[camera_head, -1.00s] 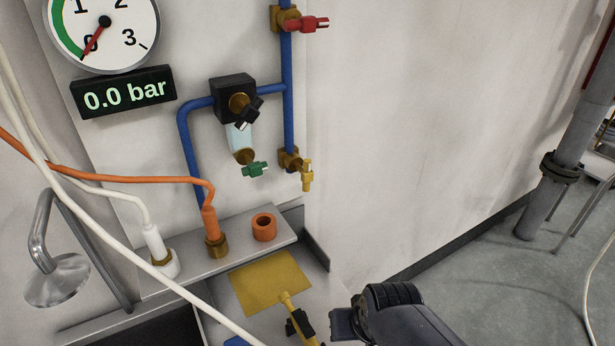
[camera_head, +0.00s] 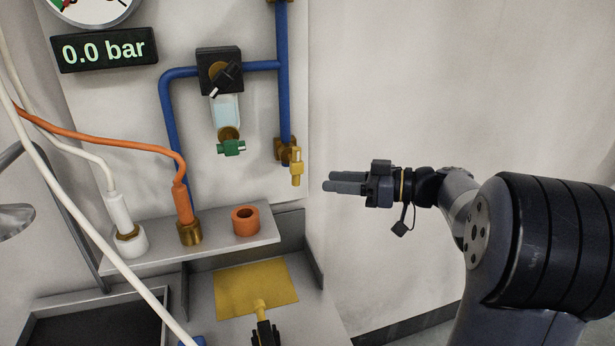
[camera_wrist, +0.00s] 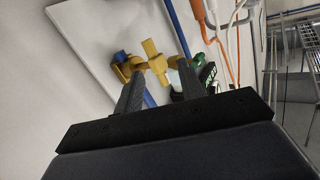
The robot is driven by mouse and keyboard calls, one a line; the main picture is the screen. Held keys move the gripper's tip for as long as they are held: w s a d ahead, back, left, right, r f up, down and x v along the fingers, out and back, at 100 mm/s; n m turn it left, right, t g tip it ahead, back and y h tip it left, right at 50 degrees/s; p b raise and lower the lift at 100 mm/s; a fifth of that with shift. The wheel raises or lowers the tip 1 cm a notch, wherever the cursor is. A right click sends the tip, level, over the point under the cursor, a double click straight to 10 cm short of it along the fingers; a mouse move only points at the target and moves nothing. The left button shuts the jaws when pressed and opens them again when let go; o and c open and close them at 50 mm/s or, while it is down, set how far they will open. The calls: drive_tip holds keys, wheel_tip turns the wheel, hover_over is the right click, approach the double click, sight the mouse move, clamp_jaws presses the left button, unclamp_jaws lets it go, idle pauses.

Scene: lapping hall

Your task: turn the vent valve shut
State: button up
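A yellow-handled valve (camera_head: 296,166) sits at the lower end of the blue pipe on the wall panel, its handle pointing down. A green-handled valve (camera_head: 231,148) sits below the clear bowl to its left. No label shows which one is the vent valve. My gripper (camera_head: 330,181) is to the right of the yellow handle, fingers pointing left at it, apart from it. In the wrist view the fingers (camera_wrist: 160,68) are spread with nothing held. The yellow handle (camera_wrist: 156,60) shows beyond and between the fingertips, the green one (camera_wrist: 207,73) beside the right finger.
A display (camera_head: 104,49) reads 0.0 bar. A black regulator (camera_head: 219,70) is on the blue pipe (camera_head: 284,90). Orange (camera_head: 120,140) and white hoses cross at left. A shelf (camera_head: 150,255) carries plugs and an orange ring (camera_head: 245,221). The wall at right is bare.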

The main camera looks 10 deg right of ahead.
sight(296, 165)
drive_tip(key=shift+n+y, duration=0.6)
drive_tip(key=shift+n, duration=0.1)
drive_tip(key=x, duration=0.3)
drive_tip(key=w+r+p+x, duration=0.1)
drive_tip(key=x, duration=0.2)
drive_tip(key=p+x, duration=0.1)
drive_tip(key=x, duration=0.2)
drive_tip(key=shift+w+r, duration=0.2)
drive_tip(key=shift+w, duration=0.25)
clamp_jaws()
